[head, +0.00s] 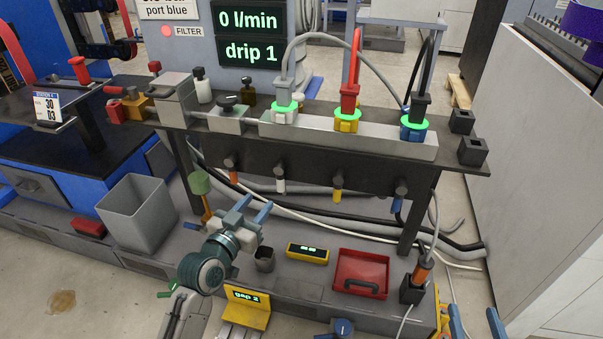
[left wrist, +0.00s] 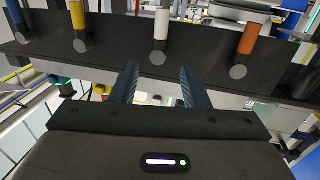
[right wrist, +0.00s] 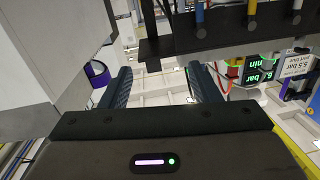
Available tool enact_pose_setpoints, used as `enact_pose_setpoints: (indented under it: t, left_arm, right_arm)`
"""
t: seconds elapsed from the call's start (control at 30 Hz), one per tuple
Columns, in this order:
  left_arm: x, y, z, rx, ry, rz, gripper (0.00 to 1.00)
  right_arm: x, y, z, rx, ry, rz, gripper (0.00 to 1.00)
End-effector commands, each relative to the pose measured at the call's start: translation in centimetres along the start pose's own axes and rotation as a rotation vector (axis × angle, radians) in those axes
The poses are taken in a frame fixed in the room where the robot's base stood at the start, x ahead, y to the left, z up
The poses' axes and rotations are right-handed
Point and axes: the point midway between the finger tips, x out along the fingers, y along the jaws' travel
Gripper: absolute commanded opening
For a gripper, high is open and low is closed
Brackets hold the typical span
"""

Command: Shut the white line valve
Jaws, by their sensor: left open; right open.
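The white line valve (head: 280,186) is on the front face of the dark rail, its white handle hanging straight down from a round dark knob. In the left wrist view the white handle (left wrist: 161,25) is upright, beyond and roughly centred between the fingers. My left gripper (head: 254,206) is open and empty, apart from the handle, below and left of it in the head view. My right gripper (head: 475,318) is open and empty at the lower right, far from the white valve. In the right wrist view the white handle (right wrist: 297,5) is cut by the top edge.
Orange (head: 233,175), yellow (head: 338,194) and blue (head: 397,204) handles hang along the same rail. Hoses run behind. A grey bin (head: 126,225) stands left. The screen (head: 248,20) reads 0 l/min.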

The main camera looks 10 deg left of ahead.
Motion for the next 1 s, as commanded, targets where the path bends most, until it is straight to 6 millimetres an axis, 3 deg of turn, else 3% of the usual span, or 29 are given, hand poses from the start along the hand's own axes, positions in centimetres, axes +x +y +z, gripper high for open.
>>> enact_pose_setpoints:
  t: [0.5, 0.7, 0.93, 1.0]
  left_arm:
    - [8.8, 0.0, -0.2, -0.002, 0.007, -0.001, 0.41]
    - [9.9, 0.0, -0.3, -0.001, 0.007, -0.001, 0.41]
    - [10.0, 0.0, -0.3, -0.001, 0.007, -0.002, 0.41]
    - [10.0, 0.0, -0.3, -0.001, 0.007, -0.002, 0.32]
  right_arm:
    - [0.7, 0.1, -4.1, -0.03, 0.224, -0.002, 0.56]
    - [0.7, 0.1, -4.8, -0.035, 0.26, -0.003, 0.56]
    - [0.7, 0.1, -4.8, -0.035, 0.262, -0.003, 0.56]
    - [0.7, 0.1, -4.8, -0.035, 0.262, -0.003, 0.56]
